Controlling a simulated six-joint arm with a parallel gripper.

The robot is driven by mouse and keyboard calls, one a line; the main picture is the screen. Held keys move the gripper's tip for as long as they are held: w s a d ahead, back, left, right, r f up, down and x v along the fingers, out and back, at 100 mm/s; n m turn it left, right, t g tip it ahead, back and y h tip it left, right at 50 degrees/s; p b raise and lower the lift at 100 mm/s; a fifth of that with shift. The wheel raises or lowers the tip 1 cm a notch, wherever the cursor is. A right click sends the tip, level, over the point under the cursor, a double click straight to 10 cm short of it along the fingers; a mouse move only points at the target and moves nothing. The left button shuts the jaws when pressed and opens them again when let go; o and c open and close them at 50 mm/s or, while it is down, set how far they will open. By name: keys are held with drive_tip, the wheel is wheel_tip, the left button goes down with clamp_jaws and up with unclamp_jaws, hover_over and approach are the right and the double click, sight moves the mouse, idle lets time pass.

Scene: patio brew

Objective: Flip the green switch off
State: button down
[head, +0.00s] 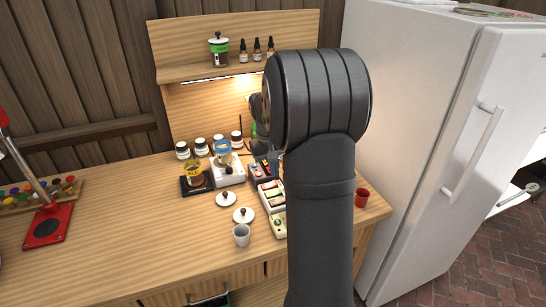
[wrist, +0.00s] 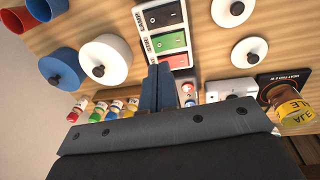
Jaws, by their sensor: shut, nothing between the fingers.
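In the wrist view a white switch panel (wrist: 146,18) carries a black, a green and a red switch in a row. The green switch (wrist: 171,41) is the middle one; I cannot tell its on or off position. My gripper (wrist: 159,70) is shut and empty, its fingertips appearing close to the green and red switches. Contact cannot be made out. In the head view the panel (head: 271,191) is partly behind my arm, and my gripper is mostly hidden there.
White lids (head: 243,215), a grey cup (head: 241,235) and a red cup (head: 362,197) stand near the panel. A glass with a yellow label (head: 194,172) sits on a black hot plate. Jars line the back. The table's left middle is clear.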

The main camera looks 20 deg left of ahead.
drive_tip(key=f, duration=0.7)
drive_tip(key=shift+w+d+f, duration=0.1)
drive_tip(key=shift+w+d, duration=0.2)
drive_tip(key=shift+d+f, duration=0.1)
drive_tip(key=shift+f, duration=0.15)
drive_tip(key=shift+s+a+r, duration=0.2)
drive_tip(key=shift+s+a, duration=0.3)
drive_tip(key=shift+a, duration=0.1)
